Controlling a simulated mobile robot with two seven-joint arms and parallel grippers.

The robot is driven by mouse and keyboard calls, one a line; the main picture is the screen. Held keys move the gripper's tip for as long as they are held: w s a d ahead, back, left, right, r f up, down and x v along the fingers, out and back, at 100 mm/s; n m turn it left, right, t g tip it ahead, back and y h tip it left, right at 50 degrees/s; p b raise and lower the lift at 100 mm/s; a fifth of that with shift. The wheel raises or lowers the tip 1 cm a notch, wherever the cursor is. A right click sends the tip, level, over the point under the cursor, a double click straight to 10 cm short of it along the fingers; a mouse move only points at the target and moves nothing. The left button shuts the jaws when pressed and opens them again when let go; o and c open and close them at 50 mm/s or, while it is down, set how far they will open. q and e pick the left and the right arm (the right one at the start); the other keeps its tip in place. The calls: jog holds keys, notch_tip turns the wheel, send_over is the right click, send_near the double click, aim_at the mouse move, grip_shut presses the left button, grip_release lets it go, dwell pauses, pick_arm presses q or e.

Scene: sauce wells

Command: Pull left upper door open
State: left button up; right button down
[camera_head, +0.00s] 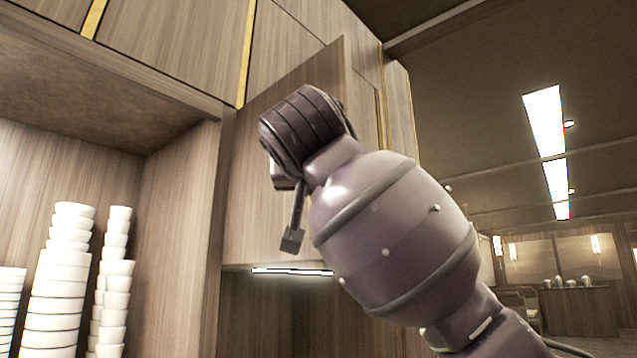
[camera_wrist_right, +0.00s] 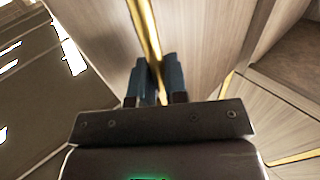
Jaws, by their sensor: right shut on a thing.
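The left upper door (camera_head: 262,195) is a wood-grain panel in the head view. It stands swung out from the cabinet front, with its top edge slanting across the cabinets above. A gold strip (camera_wrist_right: 145,25) runs along wood in the right wrist view. My right gripper (camera_wrist_right: 156,64) has its two dark fingers closed on either side of this strip. In the head view my right arm covers part of the door, and its fingers are hidden. My left gripper is not in view.
Stacks of white bowls (camera_head: 63,275) stand in the open shelf at the left. More wood cabinets with gold strips (camera_head: 247,50) are above. A lit strip (camera_head: 290,271) shows below the door. The room at the right looks open, with a distant counter (camera_head: 580,310).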

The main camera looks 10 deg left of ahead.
dwell(0.3)
jog(key=c, duration=1.2)
grip_release()
jog(key=shift+a, duration=0.2)
jog(key=shift+o, duration=0.2)
jog(key=shift+d, duration=0.15)
jog(key=s+d+b, duration=0.1)
jog(key=s+b, duration=0.1)
jog(key=s, duration=0.8)
jog(key=shift+s+d, duration=0.15)
jog(key=shift+s, duration=0.2)
